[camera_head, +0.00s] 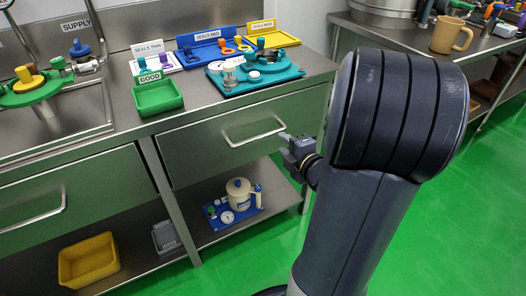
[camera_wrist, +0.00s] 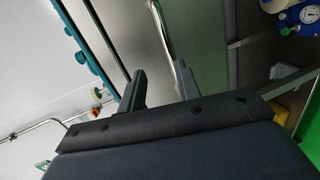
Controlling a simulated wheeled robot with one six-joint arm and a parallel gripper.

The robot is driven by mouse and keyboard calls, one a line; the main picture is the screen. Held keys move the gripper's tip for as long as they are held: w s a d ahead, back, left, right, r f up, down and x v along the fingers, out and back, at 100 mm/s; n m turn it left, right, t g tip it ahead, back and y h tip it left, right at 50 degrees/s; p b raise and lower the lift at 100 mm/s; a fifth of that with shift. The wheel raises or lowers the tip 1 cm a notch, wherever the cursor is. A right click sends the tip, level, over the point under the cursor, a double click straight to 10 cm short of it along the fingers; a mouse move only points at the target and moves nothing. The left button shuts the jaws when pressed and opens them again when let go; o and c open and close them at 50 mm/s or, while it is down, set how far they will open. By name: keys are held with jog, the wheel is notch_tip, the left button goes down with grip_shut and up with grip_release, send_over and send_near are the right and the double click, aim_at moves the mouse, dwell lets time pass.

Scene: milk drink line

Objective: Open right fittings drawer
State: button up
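The right fittings drawer (camera_head: 205,150) is a grey metal front under the counter, and it looks shut. Its bar handle (camera_head: 252,137) is silver and also shows in the wrist view (camera_wrist: 161,28). My gripper (camera_head: 288,141) is just right of the handle's right end in the head view. In the wrist view my gripper (camera_wrist: 160,70) has its two dark fingers spread apart with nothing held between them. The handle runs down toward the gap between the fingertips; I cannot tell whether they touch it.
The left drawer (camera_head: 95,184) is beside it, shut. Above stand a green bin (camera_head: 158,97), labelled seal trays and a teal fixture (camera_head: 255,76). The lower shelf holds a pump-like unit (camera_head: 240,197) and a yellow bin (camera_head: 88,262). Green floor is free at right.

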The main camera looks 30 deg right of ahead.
aim_at(267, 136)
jog(key=shift+n, duration=0.3)
jog(key=x, duration=0.3)
jog(key=f+b+x, duration=0.1)
jog(key=x, duration=0.3)
jog(key=b+x, duration=0.1)
jog(key=x, duration=0.3)
jog(key=shift+s+a+f, duration=0.15)
jog(key=shift+s+a, duration=0.05)
jog(key=shift+a, duration=0.15)
jog(key=shift+c, duration=0.3)
grip_shut()
